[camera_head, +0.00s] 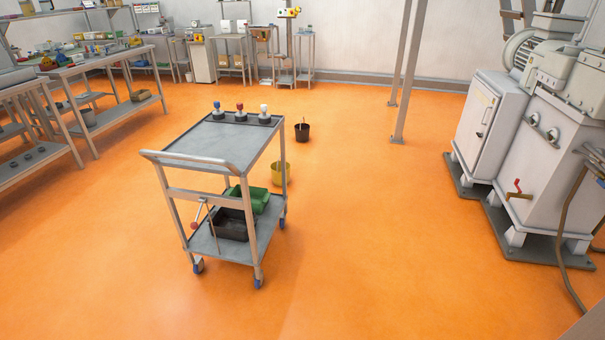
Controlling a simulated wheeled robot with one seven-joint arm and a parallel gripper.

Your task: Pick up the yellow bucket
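The yellow bucket (279,175) stands on the orange floor just behind the right side of the grey cart. The cart's right rear post and frame partly cover it. Its open top faces up. My gripper is not visible in the head view.
The grey cart (205,147) stands in front of the bucket, with bottles on top and green and black containers below. A dark bucket (302,132) stands farther back. Grey machines (540,150) are at right, workbenches at left. The floor (380,200) right of the cart is clear.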

